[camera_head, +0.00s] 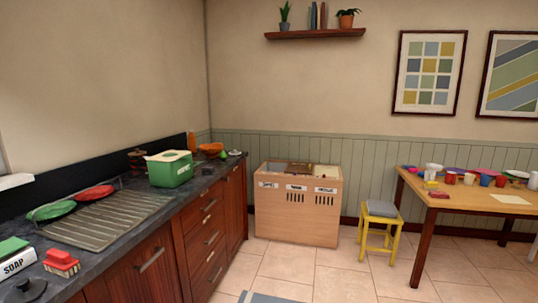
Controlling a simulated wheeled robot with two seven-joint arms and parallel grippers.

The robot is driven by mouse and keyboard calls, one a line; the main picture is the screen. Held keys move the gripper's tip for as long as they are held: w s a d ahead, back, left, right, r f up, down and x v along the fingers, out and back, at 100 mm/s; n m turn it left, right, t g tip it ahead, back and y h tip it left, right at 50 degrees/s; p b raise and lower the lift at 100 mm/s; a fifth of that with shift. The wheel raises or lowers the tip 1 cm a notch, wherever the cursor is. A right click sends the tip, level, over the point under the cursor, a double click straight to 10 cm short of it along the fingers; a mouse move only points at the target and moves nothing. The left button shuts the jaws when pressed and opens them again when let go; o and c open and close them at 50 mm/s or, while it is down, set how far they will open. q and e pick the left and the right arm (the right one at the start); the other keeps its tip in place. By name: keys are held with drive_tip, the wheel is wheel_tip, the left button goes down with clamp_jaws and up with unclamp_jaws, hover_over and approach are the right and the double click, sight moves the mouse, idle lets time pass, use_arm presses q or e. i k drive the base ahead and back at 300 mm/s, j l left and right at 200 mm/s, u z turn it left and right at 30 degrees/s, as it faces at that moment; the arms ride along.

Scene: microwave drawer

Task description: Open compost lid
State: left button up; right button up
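A light wooden bin cabinet (297,222) stands on the floor against the back wall, beyond the end of the counter. Its front carries three small white labels and dark vent slots; the print is too small to read surely. Its top is split into sections, one grey-blue at the left, one brown in the middle and one pale at the right. I cannot tell which section is the compost lid or whether any is raised. A green box with a pale top (170,169) sits on the counter. Neither of my grippers is in view.
A dark counter (112,199) with a drying rack runs along the left, above wooden drawers. A yellow stool (379,232) and a wooden table (462,199) with cups and bowls stand right of the bin. Tiled floor (318,268) in front of the bin is clear.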

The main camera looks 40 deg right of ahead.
sight(169, 156)
drive_tip(key=z, duration=0.8)
drive_tip(key=i+l+z, duration=0.1)
drive_tip(key=i, duration=0.3)
drive_tip(key=i+l+z, duration=0.1)
drive_tip(key=i+l, duration=0.2)
drive_tip(key=i+l+z, duration=0.15)
drive_tip(key=i, duration=0.35)
